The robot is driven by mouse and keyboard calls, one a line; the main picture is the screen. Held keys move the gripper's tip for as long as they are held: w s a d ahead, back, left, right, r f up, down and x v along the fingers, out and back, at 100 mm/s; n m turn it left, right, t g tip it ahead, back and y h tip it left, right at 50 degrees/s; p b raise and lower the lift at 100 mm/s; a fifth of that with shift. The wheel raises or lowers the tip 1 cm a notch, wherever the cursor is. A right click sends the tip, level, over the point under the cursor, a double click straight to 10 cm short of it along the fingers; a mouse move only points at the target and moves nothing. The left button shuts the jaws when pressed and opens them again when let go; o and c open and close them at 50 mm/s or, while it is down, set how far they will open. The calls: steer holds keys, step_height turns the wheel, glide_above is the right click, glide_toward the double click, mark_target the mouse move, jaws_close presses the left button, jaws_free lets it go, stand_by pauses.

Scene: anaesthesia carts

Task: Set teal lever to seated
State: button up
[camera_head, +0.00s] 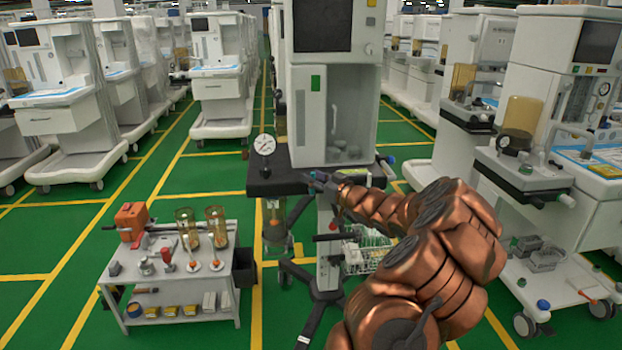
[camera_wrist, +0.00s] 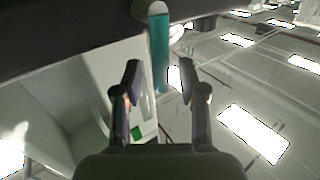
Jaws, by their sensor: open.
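The teal lever (camera_wrist: 160,55) shows in the wrist view as an upright teal bar at the top middle, with a pale rounded end against a dark edge (camera_wrist: 60,40). My gripper (camera_wrist: 160,80) is open, one finger to each side of the lever's line in the picture. I cannot tell how deep the lever lies between the fingers, and no contact shows. In the head view my gripper (camera_head: 322,182) is at the dark shelf of the central anaesthesia cart (camera_head: 305,110). I cannot make out the lever there.
A round gauge (camera_head: 264,144) stands at the shelf's left end. A grey tool trolley (camera_head: 185,278) with jars and an orange case (camera_head: 131,221) is at the lower left. Another cart (camera_head: 535,180) stands close on the right. Green floor is free on the left.

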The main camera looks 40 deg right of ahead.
steer(key=shift+w, duration=0.45)
steer(key=shift+c, duration=0.2)
jaws_close()
steer(key=shift+a+f, duration=0.1)
steer(key=shift+a, duration=0.05)
stand_by(0.4)
